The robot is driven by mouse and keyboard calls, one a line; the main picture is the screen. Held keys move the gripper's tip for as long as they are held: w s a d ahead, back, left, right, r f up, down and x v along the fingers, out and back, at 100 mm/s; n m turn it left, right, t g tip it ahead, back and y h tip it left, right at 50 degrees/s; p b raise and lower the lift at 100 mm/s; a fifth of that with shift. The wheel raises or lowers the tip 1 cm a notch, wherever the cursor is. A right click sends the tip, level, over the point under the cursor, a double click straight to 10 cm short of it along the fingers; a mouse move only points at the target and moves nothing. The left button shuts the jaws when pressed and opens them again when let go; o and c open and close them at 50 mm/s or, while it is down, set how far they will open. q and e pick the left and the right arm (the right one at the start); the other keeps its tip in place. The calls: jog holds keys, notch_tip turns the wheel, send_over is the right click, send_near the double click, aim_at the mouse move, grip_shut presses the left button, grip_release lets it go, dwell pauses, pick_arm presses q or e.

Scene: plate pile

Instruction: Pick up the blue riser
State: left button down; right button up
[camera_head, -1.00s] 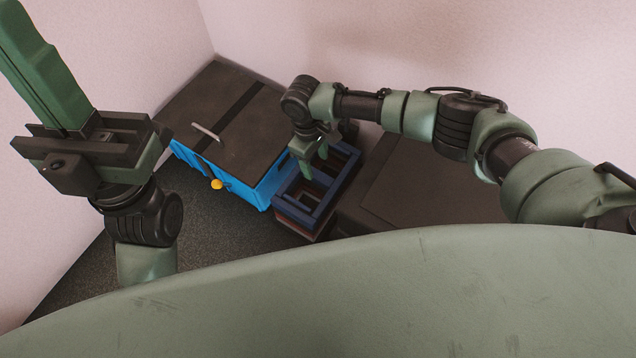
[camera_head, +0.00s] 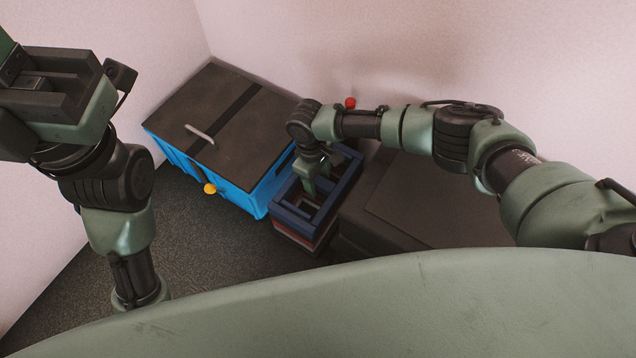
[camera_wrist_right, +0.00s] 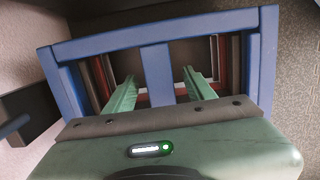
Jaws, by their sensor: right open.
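The blue riser (camera_head: 286,215) is a rectangular open frame with a middle bar. It lies on top of a small pile of similar frames, with red and dark ones below. In the right wrist view the riser (camera_wrist_right: 157,73) fills the middle. My right gripper (camera_head: 312,183) is open over it and points down. In the wrist view its two green fingers (camera_wrist_right: 160,92) reach into the openings on either side of the middle bar, apart from it. My left gripper (camera_head: 55,85) is at the upper left, cut off by the frame edge; its fingertips are out of view.
Pink walls close off the back. The grey floor (camera_head: 200,260) in front is clear.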

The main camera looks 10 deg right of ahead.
grip_shut()
dwell(1.3)
